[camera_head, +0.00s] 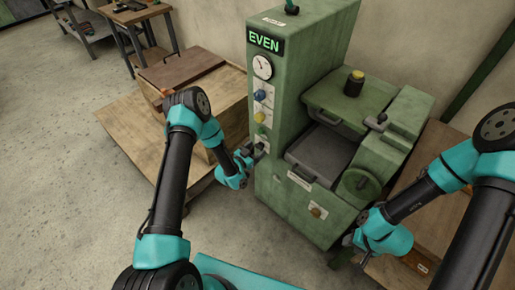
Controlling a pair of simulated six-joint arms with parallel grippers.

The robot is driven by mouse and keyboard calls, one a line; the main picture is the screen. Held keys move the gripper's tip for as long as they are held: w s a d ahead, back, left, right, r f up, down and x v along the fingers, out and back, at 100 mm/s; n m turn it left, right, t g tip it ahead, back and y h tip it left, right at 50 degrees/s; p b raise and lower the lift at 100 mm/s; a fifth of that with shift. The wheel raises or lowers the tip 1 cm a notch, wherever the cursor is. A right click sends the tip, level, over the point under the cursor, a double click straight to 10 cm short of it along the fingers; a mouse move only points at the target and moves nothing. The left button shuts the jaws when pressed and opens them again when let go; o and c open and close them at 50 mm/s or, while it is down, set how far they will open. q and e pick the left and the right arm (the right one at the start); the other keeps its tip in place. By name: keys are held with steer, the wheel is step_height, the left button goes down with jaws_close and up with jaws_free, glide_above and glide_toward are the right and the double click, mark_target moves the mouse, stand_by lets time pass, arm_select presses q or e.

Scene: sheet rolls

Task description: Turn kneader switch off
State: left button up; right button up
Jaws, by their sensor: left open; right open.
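The kneader (325,120) is a green machine in the middle of the head view, with a tall panel column showing a lit "EVEN" sign (265,41). Below a round gauge (262,67), the panel carries a blue knob (260,96), a yellow knob (260,117) and a dark switch or lever lower down, partly hidden by my gripper. My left gripper (254,152) is open at the lower panel, close to that lower control; I cannot tell if they touch. My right gripper (348,240) is open and low, near the machine's front right corner. The switch's position is too small to tell.
A wooden crate (185,68) sits on a wooden platform (130,130) left of the machine. A dark jar (354,83) stands on the machine's lid. A wooden bench (440,215) is at the right. A workbench (135,15) stands at the back left. Floor at left is clear.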

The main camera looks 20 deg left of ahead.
arm_select(q)
steer(key=shift+x, duration=0.8)
steer(key=shift+c, duration=0.3)
steer(key=c, duration=0.9)
steer(key=shift+o, duration=0.2)
